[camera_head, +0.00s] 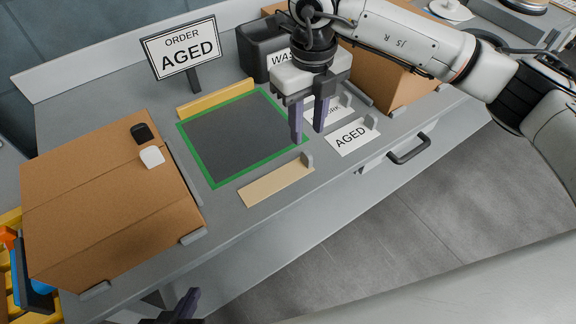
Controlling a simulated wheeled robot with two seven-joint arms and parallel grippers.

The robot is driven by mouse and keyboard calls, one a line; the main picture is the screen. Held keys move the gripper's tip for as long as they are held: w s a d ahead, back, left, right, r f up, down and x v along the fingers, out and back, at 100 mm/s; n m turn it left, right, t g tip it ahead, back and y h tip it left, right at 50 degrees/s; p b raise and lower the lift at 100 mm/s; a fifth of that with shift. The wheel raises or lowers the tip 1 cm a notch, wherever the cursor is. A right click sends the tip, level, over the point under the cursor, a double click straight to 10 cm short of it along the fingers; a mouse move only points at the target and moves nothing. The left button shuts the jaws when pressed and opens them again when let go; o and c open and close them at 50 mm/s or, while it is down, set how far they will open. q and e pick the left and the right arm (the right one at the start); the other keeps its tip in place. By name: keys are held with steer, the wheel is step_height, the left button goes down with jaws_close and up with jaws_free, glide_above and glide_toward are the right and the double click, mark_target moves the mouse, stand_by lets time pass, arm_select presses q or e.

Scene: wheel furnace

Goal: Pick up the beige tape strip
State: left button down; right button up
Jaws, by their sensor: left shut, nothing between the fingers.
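A beige tape strip (273,187) lies near the front edge of the grey table, just below the green-framed dark mat. A small grey upright tab stands at its right end. My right gripper (309,125) points down above the table, up and to the right of the strip. Its two dark fingers are apart with nothing between them. My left gripper (183,305) shows only in part at the bottom edge, below the table edge, shut and empty, away from the strip.
A closed cardboard box (105,205) with a black and a white piece on top stands at left. The green-framed mat (235,135) has a yellow strip (215,98) behind it. AGED (351,137) and other label cards lie at right. A dark bin (262,50) and another box stand behind.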

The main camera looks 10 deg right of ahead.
mark_target(306, 152)
step_height(306, 152, down, 8)
steer(key=shift+s+f+p, duration=0.1)
steer(key=shift+f+p, duration=0.15)
steer(key=shift+p, duration=0.45)
jaws_close()
